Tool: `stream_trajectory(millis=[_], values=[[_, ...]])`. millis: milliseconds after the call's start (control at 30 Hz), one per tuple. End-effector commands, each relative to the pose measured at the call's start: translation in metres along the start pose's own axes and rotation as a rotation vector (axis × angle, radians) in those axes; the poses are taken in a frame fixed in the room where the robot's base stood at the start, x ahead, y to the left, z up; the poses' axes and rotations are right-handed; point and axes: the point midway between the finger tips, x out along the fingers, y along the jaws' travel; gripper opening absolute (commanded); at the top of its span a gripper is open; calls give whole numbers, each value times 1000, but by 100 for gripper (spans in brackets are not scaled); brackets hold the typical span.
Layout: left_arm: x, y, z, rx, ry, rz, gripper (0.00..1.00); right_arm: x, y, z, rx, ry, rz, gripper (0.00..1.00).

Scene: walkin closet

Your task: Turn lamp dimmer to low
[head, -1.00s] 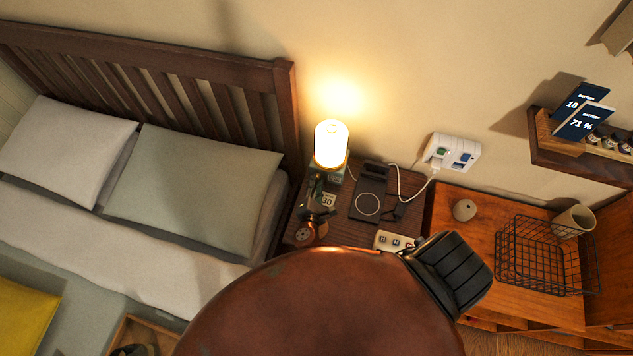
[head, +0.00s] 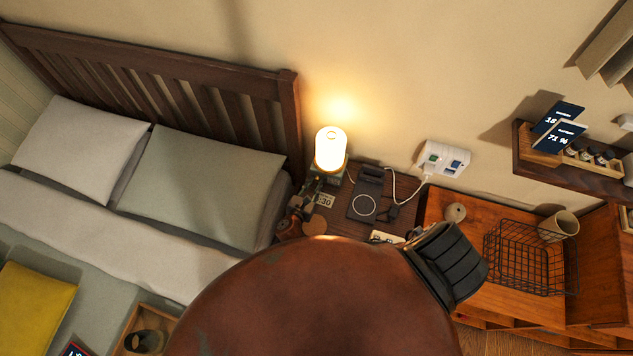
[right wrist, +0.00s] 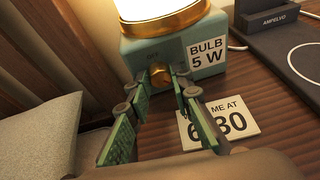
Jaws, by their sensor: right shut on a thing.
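The lamp stands on the nightstand beside the bed, with a glowing white shade (head: 331,147) and a teal base (right wrist: 205,50). The base bears a "BULB 5 W" label, and the lamp is lit. Its small brass dimmer knob (right wrist: 181,76) is on the front of the base in the right wrist view. My right gripper (right wrist: 173,84) is shut on the knob, with its green-padded fingers on either side. In the head view the right gripper (head: 317,188) is small and dark at the lamp's foot, and the knob is hidden. My left gripper is not in view.
A card reading "6:30" (right wrist: 240,122) lies close to the fingers. A black charging pad (head: 366,196) is to the right of the lamp, with a wall outlet (head: 443,158) behind. The bed's headboard (head: 210,105) is at left. A wire basket (head: 525,260) stands further right.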

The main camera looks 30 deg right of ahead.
Motion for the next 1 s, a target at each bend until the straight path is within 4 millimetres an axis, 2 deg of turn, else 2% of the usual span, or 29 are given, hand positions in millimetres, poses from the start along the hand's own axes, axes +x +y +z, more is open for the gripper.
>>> stream_trajectory(millis=[233, 600, 1000], values=[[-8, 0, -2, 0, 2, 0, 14, 0, 5, 2, -221, -24, -71, 0], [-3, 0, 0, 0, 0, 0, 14, 2, 7, -1, -532, -52, -172, 0], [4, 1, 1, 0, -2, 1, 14, 2, 8, -2, -730, -68, -235, 0]])
